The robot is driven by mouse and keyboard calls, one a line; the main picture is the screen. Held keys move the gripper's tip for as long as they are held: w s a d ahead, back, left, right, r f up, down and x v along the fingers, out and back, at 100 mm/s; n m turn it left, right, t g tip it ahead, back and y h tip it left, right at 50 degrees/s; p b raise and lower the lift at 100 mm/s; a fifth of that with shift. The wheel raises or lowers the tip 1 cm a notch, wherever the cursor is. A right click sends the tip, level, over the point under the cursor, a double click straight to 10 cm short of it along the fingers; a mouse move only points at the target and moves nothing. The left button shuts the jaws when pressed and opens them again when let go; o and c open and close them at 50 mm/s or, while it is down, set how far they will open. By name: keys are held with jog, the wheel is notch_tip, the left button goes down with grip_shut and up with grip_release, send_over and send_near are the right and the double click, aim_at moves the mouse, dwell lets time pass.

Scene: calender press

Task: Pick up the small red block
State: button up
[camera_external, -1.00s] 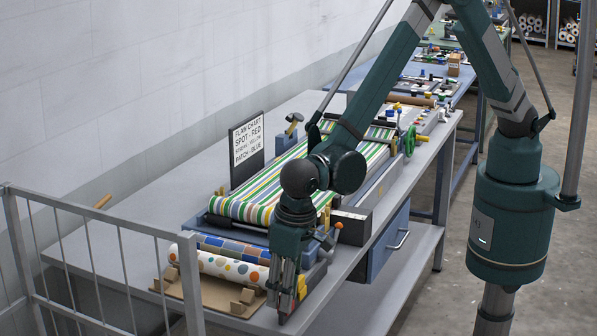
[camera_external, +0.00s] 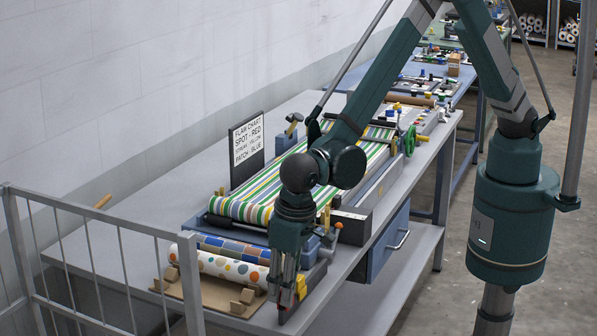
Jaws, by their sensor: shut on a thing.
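My gripper (camera_external: 283,311) points down at the front end of the grey bench, just right of the spotted roll. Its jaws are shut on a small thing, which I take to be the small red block. The fingers hide nearly all of it, and I cannot make out its outline or its height above the bench. A small yellow piece (camera_external: 301,286) shows close to the right of the fingers.
A white spotted roll (camera_external: 222,266) and a blue-checked roll (camera_external: 225,247) lie left of my gripper, by a cardboard piece (camera_external: 208,303). Striped cloth (camera_external: 240,211) runs over the press behind. A flaw chart (camera_external: 246,148) stands at the back. A railing (camera_external: 100,229) is in front.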

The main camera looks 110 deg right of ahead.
jog(key=shift+r+b, duration=0.4)
jog(key=shift+r, duration=4)
